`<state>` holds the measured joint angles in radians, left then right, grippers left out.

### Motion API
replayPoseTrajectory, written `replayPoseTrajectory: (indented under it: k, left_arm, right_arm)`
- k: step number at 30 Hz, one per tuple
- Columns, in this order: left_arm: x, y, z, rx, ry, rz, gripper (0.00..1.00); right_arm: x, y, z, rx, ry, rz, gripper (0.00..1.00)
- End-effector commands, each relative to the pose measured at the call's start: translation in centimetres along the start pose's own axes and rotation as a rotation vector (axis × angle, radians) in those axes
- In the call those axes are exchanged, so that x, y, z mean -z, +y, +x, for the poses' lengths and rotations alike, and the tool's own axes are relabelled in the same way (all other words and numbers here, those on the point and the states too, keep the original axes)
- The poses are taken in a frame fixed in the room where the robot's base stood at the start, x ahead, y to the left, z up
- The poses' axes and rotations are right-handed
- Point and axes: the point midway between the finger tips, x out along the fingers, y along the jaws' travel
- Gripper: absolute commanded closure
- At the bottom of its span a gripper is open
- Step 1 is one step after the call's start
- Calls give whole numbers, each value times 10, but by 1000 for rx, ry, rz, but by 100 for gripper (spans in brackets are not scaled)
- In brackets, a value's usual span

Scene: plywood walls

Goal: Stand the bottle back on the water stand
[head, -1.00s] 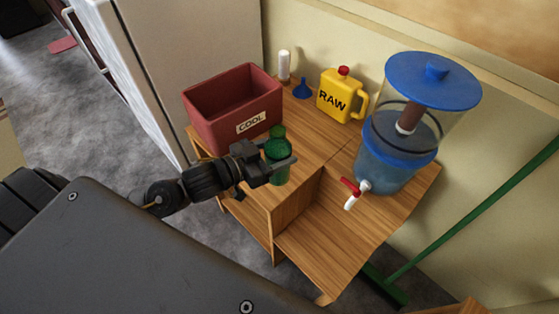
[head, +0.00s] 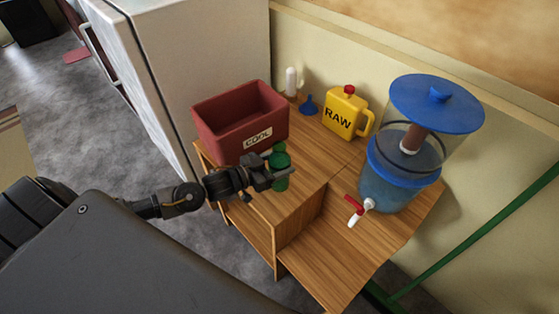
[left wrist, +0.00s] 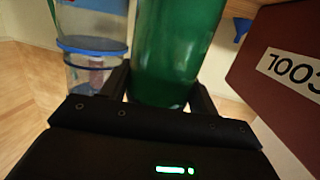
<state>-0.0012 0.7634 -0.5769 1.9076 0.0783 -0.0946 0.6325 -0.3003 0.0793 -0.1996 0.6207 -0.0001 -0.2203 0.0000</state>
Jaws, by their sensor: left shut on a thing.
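A green bottle (head: 281,172) is upright over the upper left part of the wooden water stand (head: 300,205), in front of the red bin. My left gripper (head: 274,175) is shut on the bottle from the left side. In the left wrist view the bottle (left wrist: 175,50) stands between the two fingers of the gripper (left wrist: 163,92). The bottle's base is partly hidden by the gripper, and I cannot tell whether it touches the wood. My right gripper is not in view.
A red bin (head: 240,125) labelled COOL stands behind the bottle. A yellow RAW jug (head: 345,112), blue funnel (head: 308,104) and white cylinder (head: 291,82) stand at the back. A blue-lidded water dispenser (head: 410,150) is right. The lower front shelf (head: 340,255) is clear.

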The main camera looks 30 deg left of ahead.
Motion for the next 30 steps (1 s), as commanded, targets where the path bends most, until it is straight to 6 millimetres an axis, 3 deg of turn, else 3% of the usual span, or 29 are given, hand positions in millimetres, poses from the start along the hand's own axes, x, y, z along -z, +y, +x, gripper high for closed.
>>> replayPoseTrajectory:
  k: [6,19,20,24,30]
  left_arm:
    - [-18,1,3,-1,1,-1,82]
    - [-24,2,3,-2,2,-1,82]
    - [-25,2,3,-2,-1,-1,37]
    - [-25,2,3,-2,-2,-1,19]
    - [-24,2,3,-2,-2,-1,18]
  right_arm:
    - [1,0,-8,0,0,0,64]
    - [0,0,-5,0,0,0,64]
    - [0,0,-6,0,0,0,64]
    - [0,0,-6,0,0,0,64]
    - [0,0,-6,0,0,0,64]
